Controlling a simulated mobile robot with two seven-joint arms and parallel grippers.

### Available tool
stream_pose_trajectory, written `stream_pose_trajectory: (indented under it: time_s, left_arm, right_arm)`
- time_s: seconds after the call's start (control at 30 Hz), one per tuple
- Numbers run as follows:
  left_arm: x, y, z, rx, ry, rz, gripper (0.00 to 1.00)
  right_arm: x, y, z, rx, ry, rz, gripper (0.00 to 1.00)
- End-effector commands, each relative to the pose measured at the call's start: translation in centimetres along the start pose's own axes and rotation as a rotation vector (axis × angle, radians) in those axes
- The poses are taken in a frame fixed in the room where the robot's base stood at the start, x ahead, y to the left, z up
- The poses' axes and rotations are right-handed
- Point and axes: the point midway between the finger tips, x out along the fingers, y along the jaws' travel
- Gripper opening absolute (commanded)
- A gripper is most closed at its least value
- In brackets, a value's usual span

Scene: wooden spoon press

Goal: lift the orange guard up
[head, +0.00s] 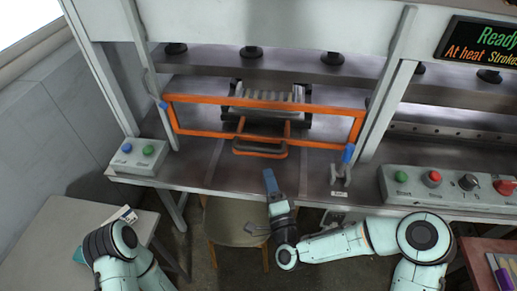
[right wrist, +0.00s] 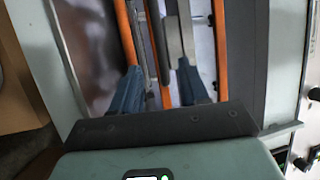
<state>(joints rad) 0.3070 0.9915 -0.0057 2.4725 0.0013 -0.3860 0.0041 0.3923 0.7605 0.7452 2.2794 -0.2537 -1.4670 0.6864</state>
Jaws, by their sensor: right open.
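The orange guard (head: 205,133) is a rectangular frame low across the front of the press, with blue pieces at its ends. Its dark-gripped handle (head: 259,149) sticks out at the middle of the near bar. My right gripper (head: 269,176) is just in front of the handle, at the table's front edge, and looks apart from it. In the right wrist view the two blue fingers of my right gripper (right wrist: 160,88) are spread, and nothing is clearly held between them. Orange bars of the guard (right wrist: 222,45) run ahead of them. My left gripper is not visible.
A ribbed metal block (head: 268,98) sits behind the guard. A button box (head: 138,156) is at left and a control panel (head: 440,185) at right. A stool (head: 228,222) stands below the press's front edge. Uprights (head: 390,80) flank the opening.

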Motion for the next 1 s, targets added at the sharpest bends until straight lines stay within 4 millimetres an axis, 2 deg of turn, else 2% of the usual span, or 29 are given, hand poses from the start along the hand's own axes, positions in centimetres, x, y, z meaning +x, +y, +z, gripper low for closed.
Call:
stream_pose_trajectory:
  time_s: [0.3, 0.5, 0.7, 0.97, 1.0]
  left_arm:
    - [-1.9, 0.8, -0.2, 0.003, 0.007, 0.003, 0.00]
    - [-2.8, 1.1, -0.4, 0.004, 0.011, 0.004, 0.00]
    - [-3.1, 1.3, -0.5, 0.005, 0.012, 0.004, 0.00]
    - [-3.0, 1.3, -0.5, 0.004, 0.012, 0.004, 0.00]
    - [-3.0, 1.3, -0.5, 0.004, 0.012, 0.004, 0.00]
  right_arm:
    - [6.9, -0.2, 0.0, -0.002, 0.001, 0.001, 0.44]
    - [10.0, -0.1, 0.0, -0.002, 0.000, 0.003, 0.44]
    - [11.3, 0.1, 0.0, -0.003, -0.001, 0.004, 0.44]
    - [11.4, 0.2, 0.0, -0.003, -0.001, 0.005, 0.44]
    - [11.4, 0.2, 0.0, -0.003, -0.001, 0.005, 0.38]
